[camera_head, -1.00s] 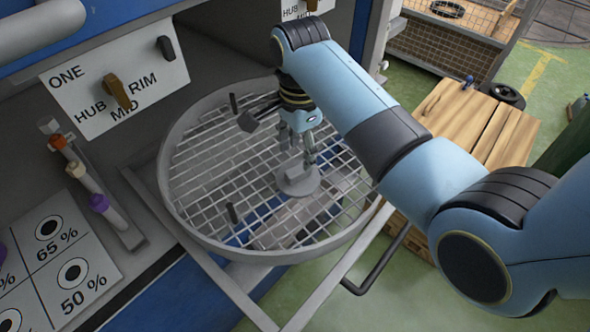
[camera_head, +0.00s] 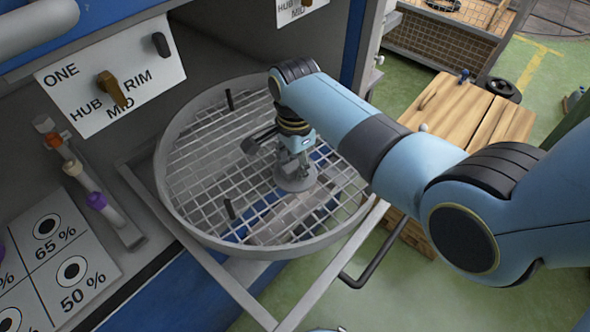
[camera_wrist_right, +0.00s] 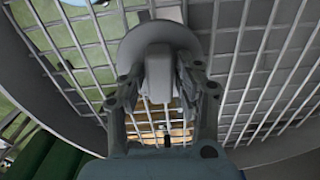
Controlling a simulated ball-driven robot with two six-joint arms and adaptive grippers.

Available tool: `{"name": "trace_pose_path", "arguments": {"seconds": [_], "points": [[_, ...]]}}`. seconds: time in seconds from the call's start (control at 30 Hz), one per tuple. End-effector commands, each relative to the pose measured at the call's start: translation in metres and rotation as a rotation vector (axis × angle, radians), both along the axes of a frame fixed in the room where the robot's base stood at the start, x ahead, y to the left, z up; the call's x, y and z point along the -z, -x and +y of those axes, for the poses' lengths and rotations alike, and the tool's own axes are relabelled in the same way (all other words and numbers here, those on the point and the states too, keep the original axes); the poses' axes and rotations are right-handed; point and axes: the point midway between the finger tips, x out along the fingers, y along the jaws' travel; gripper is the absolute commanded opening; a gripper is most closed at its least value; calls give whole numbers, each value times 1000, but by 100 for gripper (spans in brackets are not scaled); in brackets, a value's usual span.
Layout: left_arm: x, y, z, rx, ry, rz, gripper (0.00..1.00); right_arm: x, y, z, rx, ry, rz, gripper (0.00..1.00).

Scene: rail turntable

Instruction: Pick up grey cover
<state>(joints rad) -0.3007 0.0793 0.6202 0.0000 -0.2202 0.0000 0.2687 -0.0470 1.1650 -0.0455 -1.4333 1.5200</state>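The grey cover (camera_head: 296,181) is a round disc with a block-shaped handle, lying on the wire mesh of the round turntable (camera_head: 178,212). In the right wrist view the cover (camera_wrist_right: 133,42) is straight ahead, its pale handle (camera_wrist_right: 159,75) between the fingers. My right gripper (camera_head: 293,165) points down over the cover. Its two fingers stand on either side of the handle, very near it; it also shows in the right wrist view (camera_wrist_right: 160,82). They look open, with a narrow gap at the right finger; contact at the left is unclear. My left gripper is not in view.
Dark upright pegs (camera_head: 229,208) stand on the mesh inside the raised rim. A panel with a knob (camera_head: 112,89) and a rack of coloured-top pieces (camera_head: 97,201) are at left. A wooden crate (camera_head: 455,110) stands at right behind my arm.

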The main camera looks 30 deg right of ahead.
Motion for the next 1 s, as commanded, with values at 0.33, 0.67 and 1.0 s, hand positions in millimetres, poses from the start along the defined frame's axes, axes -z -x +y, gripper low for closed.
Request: {"name": "trace_pose_path", "arguments": {"seconds": [0.33,0.67,1.0], "points": [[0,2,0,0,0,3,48,0,0,0,0,0,0,0],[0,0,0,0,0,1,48,-1,-1,0,0,0,-2,0],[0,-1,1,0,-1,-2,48,-37,-2,0,0,0,-6,0]]}}
